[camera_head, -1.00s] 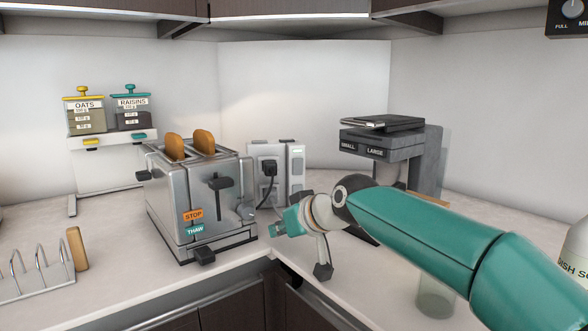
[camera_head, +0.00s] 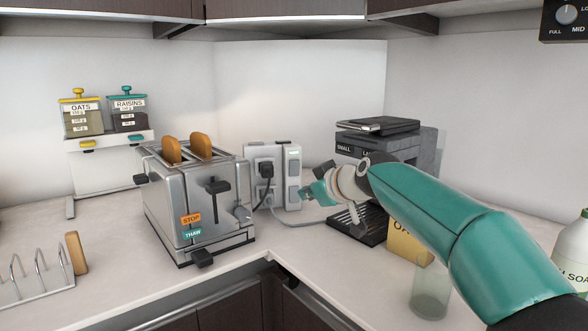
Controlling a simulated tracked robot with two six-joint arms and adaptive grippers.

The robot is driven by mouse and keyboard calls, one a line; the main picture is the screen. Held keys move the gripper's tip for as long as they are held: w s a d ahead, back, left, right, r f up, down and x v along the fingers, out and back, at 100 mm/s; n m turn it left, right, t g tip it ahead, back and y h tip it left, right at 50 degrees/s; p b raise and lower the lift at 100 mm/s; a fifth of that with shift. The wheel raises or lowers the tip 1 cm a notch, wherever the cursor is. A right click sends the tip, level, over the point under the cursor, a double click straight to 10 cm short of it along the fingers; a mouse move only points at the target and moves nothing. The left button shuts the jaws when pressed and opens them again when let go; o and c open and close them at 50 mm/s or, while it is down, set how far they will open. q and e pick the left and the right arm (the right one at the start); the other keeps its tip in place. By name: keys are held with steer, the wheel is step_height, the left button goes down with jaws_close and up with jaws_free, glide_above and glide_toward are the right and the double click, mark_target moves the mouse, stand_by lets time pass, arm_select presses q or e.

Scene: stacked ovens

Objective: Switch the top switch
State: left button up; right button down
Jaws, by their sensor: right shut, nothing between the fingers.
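A white power outlet block (camera_head: 291,170) stands on the counter in the back corner. A black plug (camera_head: 267,172) with a cable sits in its left part. A pale square that looks like the top switch (camera_head: 294,154) shows high on its right part; its position is too small to tell. My left gripper is not in view.
A steel toaster (camera_head: 200,205) with two bread slices stands left of the block. A dark coffee machine (camera_head: 372,140) stands behind my right arm. A yellow box (camera_head: 408,246), a clear glass (camera_head: 430,297) and a soap bottle (camera_head: 574,250) are on the right counter.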

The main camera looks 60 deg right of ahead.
mark_target(293, 173)
steer(key=shift+w+d+r+p, duration=0.2)
steer(key=shift+w+d+p, duration=0.6)
steer(key=shift+w+d, duration=0.2)
steer(key=shift+w+d+r+p, duration=0.15)
steer(key=shift+w+d+p, duration=0.6)
steer(key=shift+w+d, duration=0.25)
steer(key=shift+w+d+r+p, duration=0.2)
steer(key=shift+w+d+p, duration=0.65)
steer(key=shift+w, duration=0.25)
steer(key=shift+w, duration=0.1)
steer(key=shift+w+d+r, duration=0.15)
steer(key=shift+d, duration=0.15)
steer(key=shift+w+d+r, duration=0.1)
steer(key=shift+d+r, duration=0.05)
steer(key=shift+r, duration=0.05)
